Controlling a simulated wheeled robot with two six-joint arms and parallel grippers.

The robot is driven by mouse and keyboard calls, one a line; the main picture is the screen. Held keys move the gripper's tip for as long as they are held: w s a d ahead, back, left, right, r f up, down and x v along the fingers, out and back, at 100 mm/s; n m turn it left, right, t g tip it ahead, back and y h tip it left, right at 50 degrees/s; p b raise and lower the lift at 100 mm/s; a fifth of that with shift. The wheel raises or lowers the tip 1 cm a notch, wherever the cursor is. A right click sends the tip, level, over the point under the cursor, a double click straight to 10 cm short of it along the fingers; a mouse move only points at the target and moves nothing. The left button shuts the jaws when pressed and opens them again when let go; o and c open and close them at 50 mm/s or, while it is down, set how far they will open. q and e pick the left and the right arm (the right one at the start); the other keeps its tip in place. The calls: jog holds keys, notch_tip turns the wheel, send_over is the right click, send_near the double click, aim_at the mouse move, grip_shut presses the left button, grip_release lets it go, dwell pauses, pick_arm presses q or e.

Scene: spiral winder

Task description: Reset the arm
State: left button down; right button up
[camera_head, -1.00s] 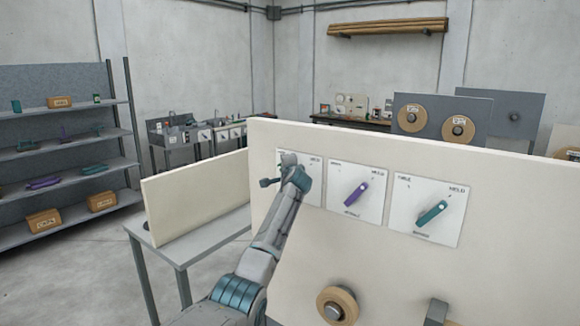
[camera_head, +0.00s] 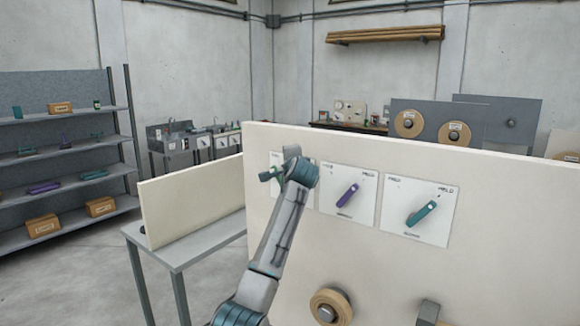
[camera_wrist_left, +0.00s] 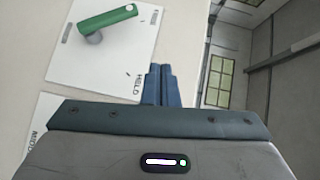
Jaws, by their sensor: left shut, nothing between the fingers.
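The pale upright panel (camera_head: 400,262) carries three white dial plates, each with a lever. The left plate's green lever (camera_head: 271,173) shows just left of my wrist and is partly covered. In the wrist view the green lever (camera_wrist_left: 108,18) sits on its plate, up and left of my fingers. The middle plate has a purple lever (camera_head: 348,195) and the right plate a teal lever (camera_head: 422,212), both slanted up to the right. My left gripper (camera_wrist_left: 160,72) is shut and empty beside the left plate's edge, apart from the lever. My right gripper is not in view.
A wooden roller (camera_head: 330,307) and a grey block (camera_head: 428,311) stick out low on the panel. A grey table (camera_head: 180,250) with an upright board (camera_head: 192,198) stands at left. Shelves (camera_head: 60,155) stand further left, with open floor between.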

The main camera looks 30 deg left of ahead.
pick_arm(q)
jog(key=shift+s, duration=0.3)
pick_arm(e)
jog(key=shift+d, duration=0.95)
pick_arm(q)
jog(key=shift+d+r, duration=0.15)
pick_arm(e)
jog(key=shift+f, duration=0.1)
